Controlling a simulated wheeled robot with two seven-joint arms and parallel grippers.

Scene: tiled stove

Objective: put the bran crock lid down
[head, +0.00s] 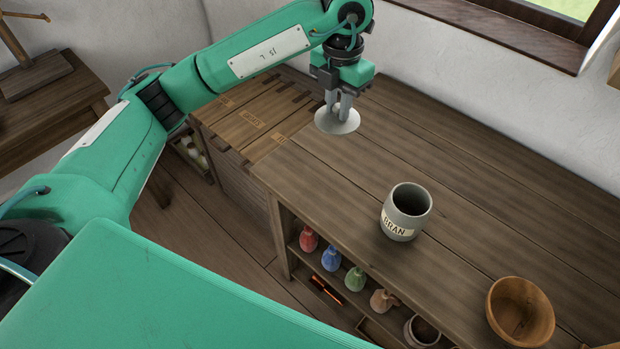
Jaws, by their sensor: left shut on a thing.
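The bran crock (407,211) is a grey pot with a label reading BRAN. It stands upright and uncovered on the wooden counter, its dark inside showing. My left gripper (341,110) points down over the counter's far left part, up and left of the crock. It is shut on the crock lid (337,121), a pale round disc. I cannot tell whether the lid touches the counter or hangs just above it. My right gripper does not show.
A wooden bowl (520,312) stands at the counter's near right. Below the counter top (480,200), a shelf holds several coloured vases, among them a blue one (331,259). A slatted wooden unit (240,125) adjoins the counter's left end. The counter behind the crock is clear.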

